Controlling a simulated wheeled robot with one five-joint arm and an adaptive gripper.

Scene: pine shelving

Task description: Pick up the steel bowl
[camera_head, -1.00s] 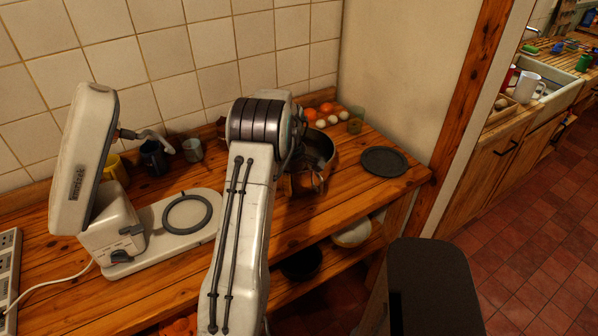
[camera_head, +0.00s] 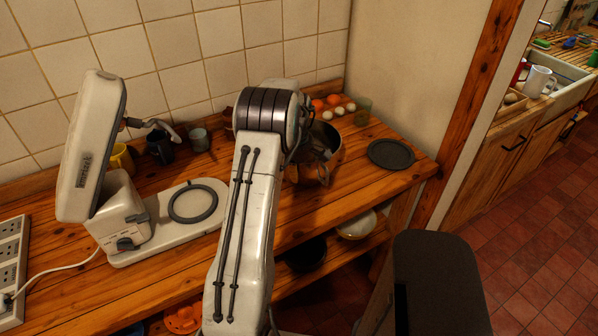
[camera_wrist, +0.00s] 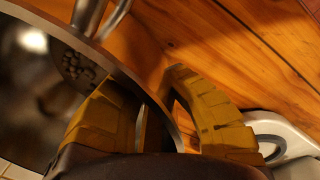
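The steel bowl (camera_head: 327,141) stands on the wooden counter, partly hidden behind my arm in the head view. In the wrist view the shiny bowl (camera_wrist: 35,95) fills the left side, with its rim curving down between my fingers. My gripper (camera_wrist: 146,82) has two yellow padded fingers spread apart. One finger is on the inner side of the bowl's wall and the other is outside it. I cannot tell whether either finger touches the wall. In the head view my gripper is mostly hidden by the arm.
A stand mixer (camera_head: 90,150) with its head tilted up stands left of my arm. Eggs (camera_head: 335,104) and a green glass (camera_head: 362,112) sit behind the bowl. A dark round plate (camera_head: 391,154) lies to its right. Mugs (camera_head: 158,145) stand near the tiled wall.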

